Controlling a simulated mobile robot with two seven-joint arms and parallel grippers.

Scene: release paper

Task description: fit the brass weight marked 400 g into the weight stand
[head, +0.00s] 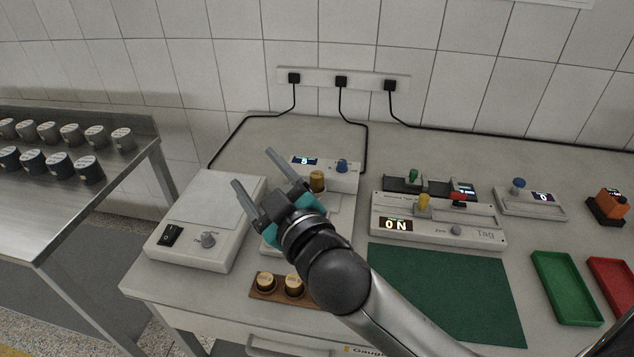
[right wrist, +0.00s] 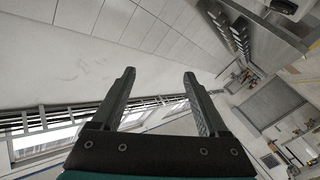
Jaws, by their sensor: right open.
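A brown weight stand (head: 255,293) sits near the front edge of the bench, with two brass weights, a left one (head: 265,282) and a right one (head: 293,286), in it. Its right end is hidden behind my right arm. Another brass weight (head: 317,181) stands upright on a small white scale (head: 347,180) behind my gripper. Its marking cannot be read. My right gripper (head: 257,168) is open and empty, raised above the bench to the left of that weight. In the right wrist view its fingers (right wrist: 160,95) are apart with nothing between them. My left gripper is not in view.
A white box device (head: 190,235) stands left of the scale. To the right are a labelled device (head: 440,225), a green mat (head: 445,290), a green tray (head: 565,287) and a red tray (head: 612,285).

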